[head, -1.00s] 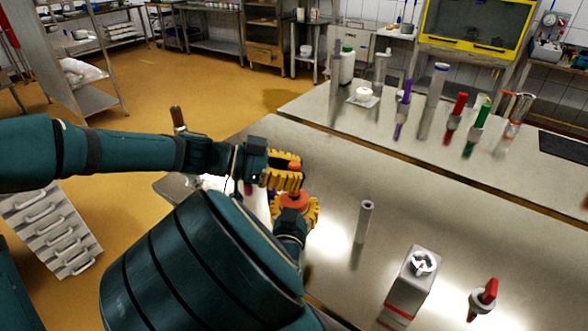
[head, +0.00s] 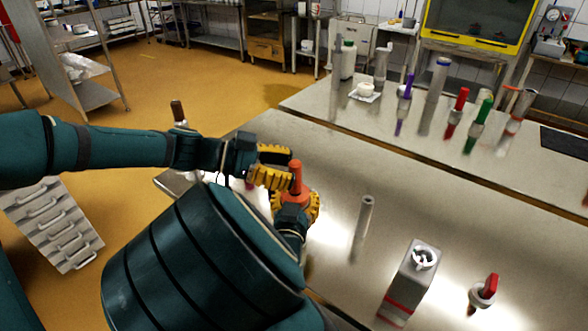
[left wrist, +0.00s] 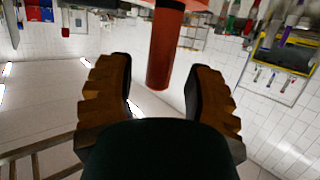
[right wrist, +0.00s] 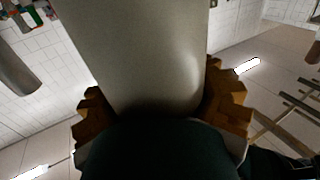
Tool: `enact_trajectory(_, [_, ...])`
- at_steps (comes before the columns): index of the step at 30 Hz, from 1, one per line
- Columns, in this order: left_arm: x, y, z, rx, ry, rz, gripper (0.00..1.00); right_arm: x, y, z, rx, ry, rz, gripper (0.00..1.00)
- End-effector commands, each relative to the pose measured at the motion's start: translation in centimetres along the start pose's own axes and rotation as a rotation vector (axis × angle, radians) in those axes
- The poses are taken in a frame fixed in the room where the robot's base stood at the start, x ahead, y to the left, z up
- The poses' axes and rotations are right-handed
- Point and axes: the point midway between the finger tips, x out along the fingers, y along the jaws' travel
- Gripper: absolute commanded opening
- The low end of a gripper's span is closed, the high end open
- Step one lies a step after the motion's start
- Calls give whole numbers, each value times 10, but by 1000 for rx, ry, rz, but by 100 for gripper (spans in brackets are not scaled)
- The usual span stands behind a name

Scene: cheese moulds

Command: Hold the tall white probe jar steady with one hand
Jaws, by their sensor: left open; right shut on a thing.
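The white probe jar (right wrist: 145,50) fills the middle of the right wrist view, between the two yellow fingers of my right gripper (right wrist: 155,98), which is shut on it. In the head view its body is mostly hidden behind my right gripper (head: 297,206) and arm. An orange-red lid or collar with an upright rod (head: 296,178) shows above those fingers. My left gripper (head: 285,168) is open, just left of the rod. In the left wrist view the rod (left wrist: 165,50) stands beyond and between the open fingertips, with gaps on both sides.
On the near steel table (head: 345,185) stand a grey tube (head: 364,215), a tall grey carton (head: 411,280) and a red-topped item (head: 485,292). The far table holds several coloured tubes and a white bottle (head: 348,60). Bare tabletop lies right of the jar.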

Motion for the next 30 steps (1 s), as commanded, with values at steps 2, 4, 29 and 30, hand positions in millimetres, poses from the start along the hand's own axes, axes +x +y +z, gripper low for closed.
enact_trajectory(2, [-17, -1, 0, 1, -2, -6, 52, 0, 0, 0, 0, 0, 1, 6])
enact_trajectory(4, [-32, -1, 0, 1, -2, -7, 52, 0, 0, 0, 0, 0, 1, 6])
enact_trajectory(29, [-99, 0, 0, 1, -1, 0, 52, 0, 0, 0, 0, 0, 0, 6])
enact_trajectory(30, [-99, 0, 0, 1, -1, 0, 52, 0, 0, 0, 0, 0, 0, 6])
